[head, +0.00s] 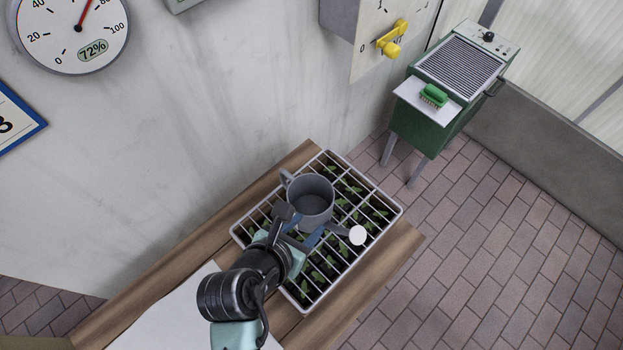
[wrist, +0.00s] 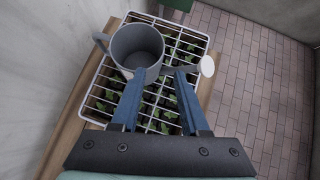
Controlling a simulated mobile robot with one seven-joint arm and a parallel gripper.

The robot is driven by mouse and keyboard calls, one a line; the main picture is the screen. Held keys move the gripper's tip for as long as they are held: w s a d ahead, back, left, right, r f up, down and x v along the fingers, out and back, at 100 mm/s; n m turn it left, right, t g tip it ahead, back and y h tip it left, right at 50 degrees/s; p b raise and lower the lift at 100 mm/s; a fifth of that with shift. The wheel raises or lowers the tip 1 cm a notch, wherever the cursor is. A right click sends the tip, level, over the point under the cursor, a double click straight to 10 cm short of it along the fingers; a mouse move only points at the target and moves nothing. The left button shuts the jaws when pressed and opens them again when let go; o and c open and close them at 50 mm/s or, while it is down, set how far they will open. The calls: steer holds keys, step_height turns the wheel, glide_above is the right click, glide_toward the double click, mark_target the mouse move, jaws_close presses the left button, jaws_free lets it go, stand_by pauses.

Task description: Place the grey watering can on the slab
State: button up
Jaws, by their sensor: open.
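The grey watering can (head: 312,203) stands upright over the seedling tray, its handle at the upper left and its spout with a white round head (head: 357,235) at the lower right. It also shows in the wrist view (wrist: 138,48). My gripper (head: 304,231) is open at the can's near side. In the wrist view its two blue fingers (wrist: 157,76) point at the can's near lower wall and spout base, with nothing gripped between them. Whether a finger touches the can I cannot tell. A pale flat sheet or slab (head: 170,322) lies on the wooden bench at the lower left, partly out of view.
The seedling tray (head: 389,205) has a white wire grid and sits on the wooden bench (head: 398,252). A wall is behind it. A green heater (head: 425,128) with a green brush (head: 434,95) on its shelf stands at upper right. Brick floor lies right of the bench.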

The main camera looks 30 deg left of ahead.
mark_target(329, 208)
steer(key=x, duration=1.2)
steer(key=shift+w+d+f, duration=0.15)
steer(key=shift+w, duration=0.15)
jaws_close()
stand_by(1.0)
